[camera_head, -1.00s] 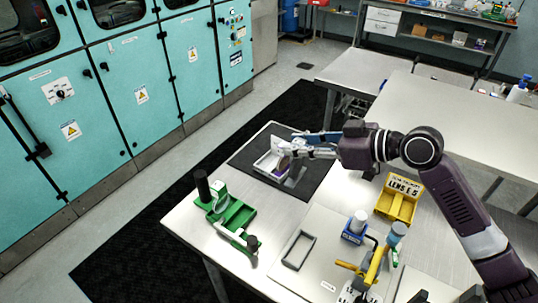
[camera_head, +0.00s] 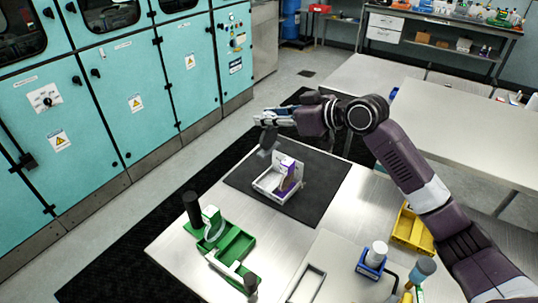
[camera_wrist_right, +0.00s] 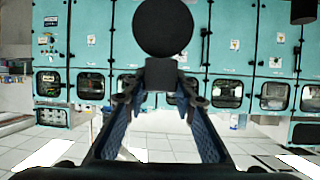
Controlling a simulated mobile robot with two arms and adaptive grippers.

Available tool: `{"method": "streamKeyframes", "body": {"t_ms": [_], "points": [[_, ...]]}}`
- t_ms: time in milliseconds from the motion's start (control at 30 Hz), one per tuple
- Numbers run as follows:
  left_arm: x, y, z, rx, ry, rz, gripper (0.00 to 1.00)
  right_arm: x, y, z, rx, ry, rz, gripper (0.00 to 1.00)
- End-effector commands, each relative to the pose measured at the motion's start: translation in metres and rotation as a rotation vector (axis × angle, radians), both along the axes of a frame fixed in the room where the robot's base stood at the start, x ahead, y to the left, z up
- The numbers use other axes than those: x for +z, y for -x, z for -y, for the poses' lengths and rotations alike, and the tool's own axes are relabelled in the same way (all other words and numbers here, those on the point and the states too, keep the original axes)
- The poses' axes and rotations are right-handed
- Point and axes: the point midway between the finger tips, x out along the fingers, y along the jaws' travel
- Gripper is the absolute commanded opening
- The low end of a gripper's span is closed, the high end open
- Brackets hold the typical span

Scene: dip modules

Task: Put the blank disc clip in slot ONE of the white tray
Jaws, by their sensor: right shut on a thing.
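The white tray (camera_head: 264,189) sits on a dark mat on the steel table. A white upright card and a purple-and-white piece (camera_head: 290,184) stand in it. My right gripper (camera_head: 262,121) is above and behind the tray, clear of it. It is shut on the disc clip, a plain dark round disc (camera_wrist_right: 162,27) on a short block, held between the fingertips (camera_wrist_right: 162,88) in the right wrist view. Slot markings are too small to read. My left gripper is out of view.
A green holder (camera_head: 232,244) with a black-handled tool stands at front left. A blue holder (camera_head: 371,264) and a yellow bin (camera_head: 412,230) are to the right. The dark mat (camera_head: 318,178) is bare right of the tray. Teal cabinets stand beyond the table.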

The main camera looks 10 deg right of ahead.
Motion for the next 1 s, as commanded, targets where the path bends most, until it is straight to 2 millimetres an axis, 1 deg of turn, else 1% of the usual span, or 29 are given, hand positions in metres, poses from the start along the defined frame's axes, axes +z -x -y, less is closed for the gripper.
{"method": "streamKeyframes", "body": {"t_ms": [33,133,200,300,400,467,633,733,800,1000], "points": [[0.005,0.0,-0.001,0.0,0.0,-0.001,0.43,-0.015,0.001,0.0,0.0,-0.002,-0.008,0.0],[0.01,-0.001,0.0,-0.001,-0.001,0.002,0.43,-0.04,0.001,0.0,-0.001,-0.001,-0.007,0.0],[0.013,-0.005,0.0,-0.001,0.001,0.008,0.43,-0.055,0.001,0.0,-0.001,-0.001,-0.005,0.0],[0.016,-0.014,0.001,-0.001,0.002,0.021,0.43,-0.071,0.001,0.0,0.0,-0.002,-0.003,0.0],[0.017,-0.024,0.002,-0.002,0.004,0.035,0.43,-0.078,0.0,-0.001,0.001,-0.002,0.0,0.0],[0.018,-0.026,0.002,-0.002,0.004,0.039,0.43,-0.083,0.0,0.0,0.001,-0.002,0.0,0.0],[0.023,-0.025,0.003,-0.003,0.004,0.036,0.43,-0.109,0.001,0.0,0.0,-0.001,-0.004,0.0],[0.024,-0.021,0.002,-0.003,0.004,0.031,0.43,-0.12,0.0,0.0,-0.001,-0.002,0.0,0.0],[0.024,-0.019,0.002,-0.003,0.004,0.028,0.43,-0.123,0.0,0.0,0.0,0.0,0.001,0.0],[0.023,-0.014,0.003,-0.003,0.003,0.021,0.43,-0.123,0.0,0.0,0.001,0.0,0.003,0.0]]}}
